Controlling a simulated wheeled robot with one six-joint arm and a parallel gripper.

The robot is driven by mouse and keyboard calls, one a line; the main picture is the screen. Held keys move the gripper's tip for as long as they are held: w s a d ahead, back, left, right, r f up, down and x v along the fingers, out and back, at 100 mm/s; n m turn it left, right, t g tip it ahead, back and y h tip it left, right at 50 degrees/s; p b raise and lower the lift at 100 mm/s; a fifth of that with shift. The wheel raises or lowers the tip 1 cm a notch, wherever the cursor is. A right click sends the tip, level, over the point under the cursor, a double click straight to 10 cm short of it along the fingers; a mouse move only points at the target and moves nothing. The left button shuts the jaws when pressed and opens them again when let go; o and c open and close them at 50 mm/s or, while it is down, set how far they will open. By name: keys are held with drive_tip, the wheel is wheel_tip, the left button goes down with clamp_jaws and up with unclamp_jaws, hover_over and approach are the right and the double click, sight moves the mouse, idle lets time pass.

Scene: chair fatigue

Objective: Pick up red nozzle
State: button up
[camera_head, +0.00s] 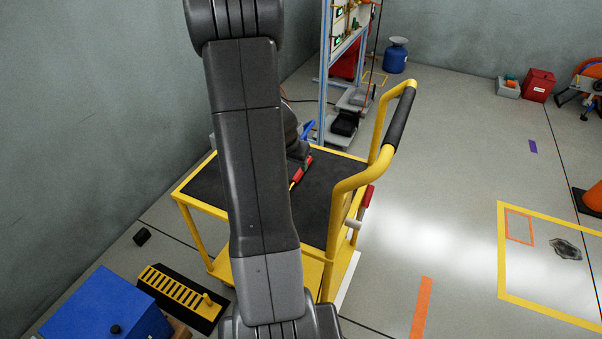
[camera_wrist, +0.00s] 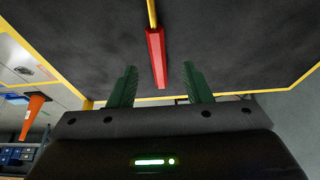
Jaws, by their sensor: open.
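The red nozzle (camera_wrist: 156,57) lies on the dark top of a yellow cart (camera_head: 327,199). In the wrist view it is a long red piece with a thin yellow rod at its far end. My gripper (camera_wrist: 160,84) is open, and the near end of the nozzle shows between its two green fingers without visible contact. In the head view, red and yellow parts (camera_head: 301,172) show on the cart top beside my arm. My arm hides part of the cart top, and my fingers are not clearly seen there.
The cart's yellow handle (camera_head: 347,187) with a black grip rises at its right side. A frame with shelves (camera_head: 325,75) stands behind the cart. A blue box (camera_head: 105,308) is at the lower left. An orange cone (camera_head: 594,197) stands far right. Open floor lies right of the cart.

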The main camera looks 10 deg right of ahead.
sight(299, 172)
drive_tip(key=b+x, duration=0.1)
drive_tip(key=x, duration=0.4)
drive_tip(key=shift+d+f, duration=0.1)
drive_tip(key=shift+d, duration=0.15)
clamp_jaws()
